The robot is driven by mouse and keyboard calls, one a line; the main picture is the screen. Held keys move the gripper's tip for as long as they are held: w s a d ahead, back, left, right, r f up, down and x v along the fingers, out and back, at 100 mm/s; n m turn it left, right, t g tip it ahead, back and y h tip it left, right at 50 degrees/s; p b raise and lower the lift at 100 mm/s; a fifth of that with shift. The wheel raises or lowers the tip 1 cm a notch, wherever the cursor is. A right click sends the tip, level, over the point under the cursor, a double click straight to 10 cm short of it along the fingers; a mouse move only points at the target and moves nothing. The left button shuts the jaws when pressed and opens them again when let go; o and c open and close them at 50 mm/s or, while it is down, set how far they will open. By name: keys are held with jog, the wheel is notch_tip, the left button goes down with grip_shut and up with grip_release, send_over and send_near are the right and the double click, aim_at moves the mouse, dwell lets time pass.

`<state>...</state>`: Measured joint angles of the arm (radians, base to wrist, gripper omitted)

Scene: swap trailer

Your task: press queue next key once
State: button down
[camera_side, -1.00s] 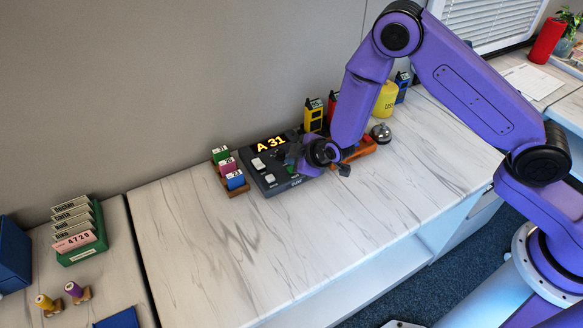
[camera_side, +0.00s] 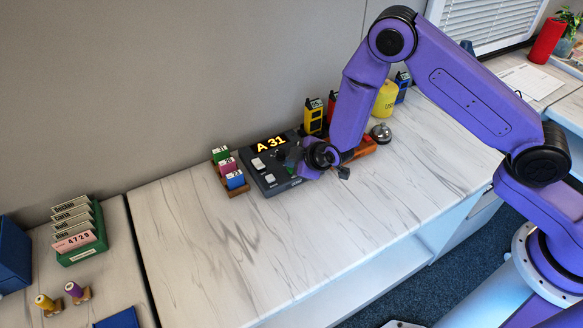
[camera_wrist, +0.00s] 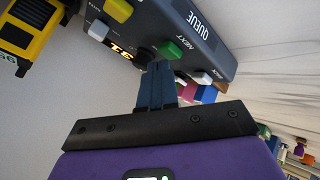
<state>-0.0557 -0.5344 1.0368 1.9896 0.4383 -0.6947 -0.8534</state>
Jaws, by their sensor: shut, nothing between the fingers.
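The dark queue console (camera_side: 275,187) lies on the marble counter, its lit display (camera_side: 271,144) reading A 31. In the wrist view the console (camera_wrist: 215,22) appears turned over, with the word QUEUE on it. Its green key (camera_wrist: 168,50) sits beside the label NEXT. My gripper (camera_wrist: 158,68) is shut and empty, its blue fingertips just short of the green key in the picture. I cannot tell whether they touch it. In the side view my gripper (camera_side: 295,158) is over the console's right part, and my wrist hides some of it.
A rack of coloured blocks (camera_side: 236,180) stands left of the console. A yellow device (camera_side: 313,116), a yellow cylinder (camera_side: 386,98) and a silver bell (camera_side: 381,133) are behind and right. Other keys, including a white one (camera_wrist: 97,30), sit near the green key. The front counter is clear.

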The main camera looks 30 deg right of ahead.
jog(key=shift+f, duration=0.45)
dwell(0.4)
dwell(0.3)
jog(key=shift+r, duration=0.95)
jog(key=shift+r, duration=2.5)
